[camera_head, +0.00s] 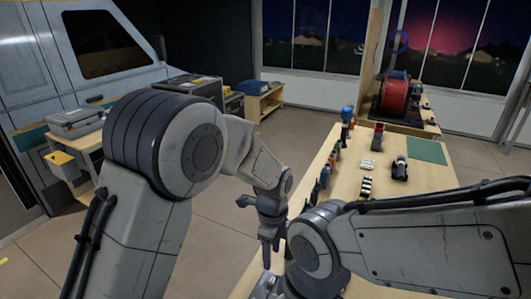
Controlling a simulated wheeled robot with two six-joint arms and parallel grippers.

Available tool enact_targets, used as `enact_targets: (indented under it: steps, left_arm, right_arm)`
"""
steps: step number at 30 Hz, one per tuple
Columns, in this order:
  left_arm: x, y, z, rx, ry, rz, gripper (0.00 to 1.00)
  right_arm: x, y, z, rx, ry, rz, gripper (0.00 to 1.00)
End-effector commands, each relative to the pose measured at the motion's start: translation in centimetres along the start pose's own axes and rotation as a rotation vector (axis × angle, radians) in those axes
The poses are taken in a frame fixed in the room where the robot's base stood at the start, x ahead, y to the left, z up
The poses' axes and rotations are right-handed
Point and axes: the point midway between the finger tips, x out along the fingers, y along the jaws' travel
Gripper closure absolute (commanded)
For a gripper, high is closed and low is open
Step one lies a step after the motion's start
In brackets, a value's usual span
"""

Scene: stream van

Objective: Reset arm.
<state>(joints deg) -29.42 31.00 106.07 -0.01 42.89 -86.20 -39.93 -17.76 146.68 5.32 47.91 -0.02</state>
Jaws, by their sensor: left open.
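My left arm comes in from the left and bends over toward the middle of the head view. My left gripper (270,244) hangs at its end, pointing down, open with nothing seen between its fingers. It is in front of the left edge of the wooden workbench (345,190). My right arm comes in from the right across the lower part of the view. Its far end runs off the bottom edge, and I do not see its gripper fingers.
The bench holds several small tools, a dark device (400,168), a green mat (427,151) and a red reel (394,95). A side table (85,140) with a grey machine (75,122) stands by the van (85,60). The tiled floor between is clear.

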Motion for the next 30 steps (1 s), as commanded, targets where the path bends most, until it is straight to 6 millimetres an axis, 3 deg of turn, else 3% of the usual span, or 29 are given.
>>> enact_targets:
  steps: [5, 9, 15, 18, 22, 30]
  left_arm:
    - [-4.0, 4.1, -1.5, -0.258, 0.017, -0.015, 0.43]
    - [-7.5, 10.4, -2.8, -0.616, 0.043, -0.017, 0.43]
    - [-9.6, 18.9, -3.5, -1.085, 0.078, 0.001, 0.43]
    - [-9.7, 21.7, -3.5, -1.244, 0.088, 0.013, 0.43]
    - [-9.6, 23.5, -3.5, -1.355, 0.094, 0.022, 0.43]
    - [-9.5, 23.8, -3.5, -1.382, 0.093, 0.025, 0.43]
  right_arm:
    - [0.0, 0.0, 0.0, 0.0, 0.0, 0.0, 0.38]
    - [0.0, 0.0, 0.0, 0.0, 0.0, 0.0, 0.38]
    - [0.0, 0.0, 0.0, 0.0, 0.0, 0.0, 0.38]
    - [0.0, 0.0, 0.0, 0.0, 0.0, 0.0, 0.38]
    - [0.0, 0.0, 0.0, 0.0, 0.0, 0.0, 0.38]
    - [0.0, 0.0, 0.0, 0.0, 0.0, 0.0, 0.38]
